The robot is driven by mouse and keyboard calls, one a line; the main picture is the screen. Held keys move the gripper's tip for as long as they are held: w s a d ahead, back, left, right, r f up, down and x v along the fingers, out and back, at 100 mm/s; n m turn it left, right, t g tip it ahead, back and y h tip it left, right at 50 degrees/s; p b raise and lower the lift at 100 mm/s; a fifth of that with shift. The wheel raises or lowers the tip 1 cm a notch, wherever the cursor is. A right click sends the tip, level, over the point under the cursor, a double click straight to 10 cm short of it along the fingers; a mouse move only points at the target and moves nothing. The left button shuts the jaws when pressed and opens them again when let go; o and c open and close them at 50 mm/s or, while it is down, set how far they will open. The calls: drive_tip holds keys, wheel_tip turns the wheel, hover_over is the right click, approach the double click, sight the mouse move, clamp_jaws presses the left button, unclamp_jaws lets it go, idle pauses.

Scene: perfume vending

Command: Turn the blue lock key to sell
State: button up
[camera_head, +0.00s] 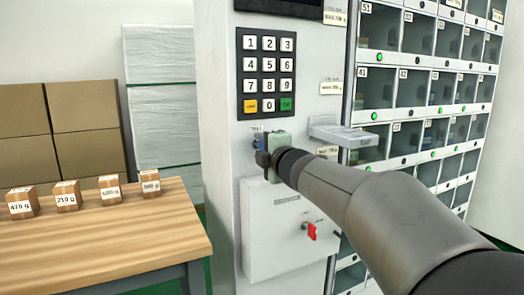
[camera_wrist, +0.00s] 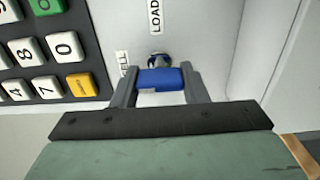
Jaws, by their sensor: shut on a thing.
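The blue lock key (camera_wrist: 160,79) sits in a round metal lock (camera_wrist: 159,59) on the white machine panel. My gripper (camera_wrist: 159,84) is shut on the key's blue head, one finger at each end. A "LOAD" label (camera_wrist: 155,16) and a partly covered "SELL" label (camera_wrist: 123,62) are beside the lock. I cannot tell which label the key points to. In the head view my gripper (camera_head: 262,158) is at the panel below the keypad, and the key is mostly hidden there.
The keypad (camera_head: 267,73) is above the lock. A red key (camera_head: 311,231) is in a white box (camera_head: 270,250) below. A small shelf (camera_head: 342,134) juts out at right, near lockers (camera_head: 413,88). A wooden table (camera_head: 130,225) with small boxes (camera_head: 67,196) stands at left.

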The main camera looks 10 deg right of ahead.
idle(0.3)
drive_tip(key=o, duration=1)
drive_tip(key=shift+p+v, duration=0.7)
drive_tip(key=shift+v, duration=3.05)
drive_tip(key=shift+d+r, duration=0.1)
